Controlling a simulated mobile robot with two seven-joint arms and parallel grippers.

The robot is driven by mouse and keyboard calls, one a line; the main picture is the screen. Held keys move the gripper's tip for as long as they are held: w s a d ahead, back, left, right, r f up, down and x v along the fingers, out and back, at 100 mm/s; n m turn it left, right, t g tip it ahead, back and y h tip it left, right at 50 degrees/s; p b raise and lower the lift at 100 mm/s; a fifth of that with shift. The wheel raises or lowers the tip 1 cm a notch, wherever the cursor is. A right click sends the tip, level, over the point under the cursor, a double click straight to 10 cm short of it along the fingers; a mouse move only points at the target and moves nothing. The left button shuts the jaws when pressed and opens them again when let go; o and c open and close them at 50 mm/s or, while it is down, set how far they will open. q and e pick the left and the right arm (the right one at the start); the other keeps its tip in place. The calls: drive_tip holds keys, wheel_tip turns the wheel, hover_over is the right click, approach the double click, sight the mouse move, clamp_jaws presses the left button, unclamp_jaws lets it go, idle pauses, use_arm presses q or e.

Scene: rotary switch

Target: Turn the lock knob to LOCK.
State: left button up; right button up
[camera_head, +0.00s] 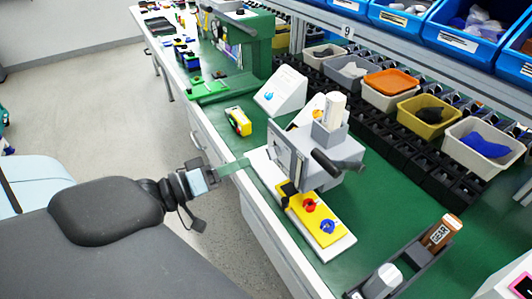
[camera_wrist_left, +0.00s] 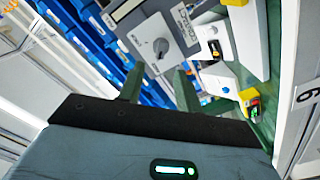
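The lock knob (camera_wrist_left: 160,46) is a small round dark-grey knob on a light grey panel (camera_wrist_left: 143,30) in the left wrist view. Printed lettering beside it is too small to read surely, and I cannot tell which mark the knob points at. In the head view the panel (camera_head: 287,160) is the near-left face of a grey box device; the knob is not clearly seen there. My left gripper (camera_head: 240,164) is at the bench edge, left of the panel. Its two green fingers (camera_wrist_left: 159,80) are apart and empty, short of the knob. My right gripper is not in view.
A yellow plate (camera_head: 322,228) with red and blue knobs lies before the device. A black handle (camera_head: 338,164) sticks out right. A black tray (camera_head: 410,262) lies front right. Open floor lies left.

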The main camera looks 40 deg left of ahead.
sight(272, 151)
use_arm(q)
drive_tip(key=x, duration=0.7)
drive_tip(key=shift+w+p, duration=0.25)
drive_tip(key=shift+p, duration=0.1)
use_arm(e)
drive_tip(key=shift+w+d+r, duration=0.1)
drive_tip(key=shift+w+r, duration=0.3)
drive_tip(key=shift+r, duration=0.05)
use_arm(q)
drive_tip(key=shift+d, duration=0.1)
drive_tip(key=shift+c, duration=0.4)
drive_tip(key=c, duration=0.6)
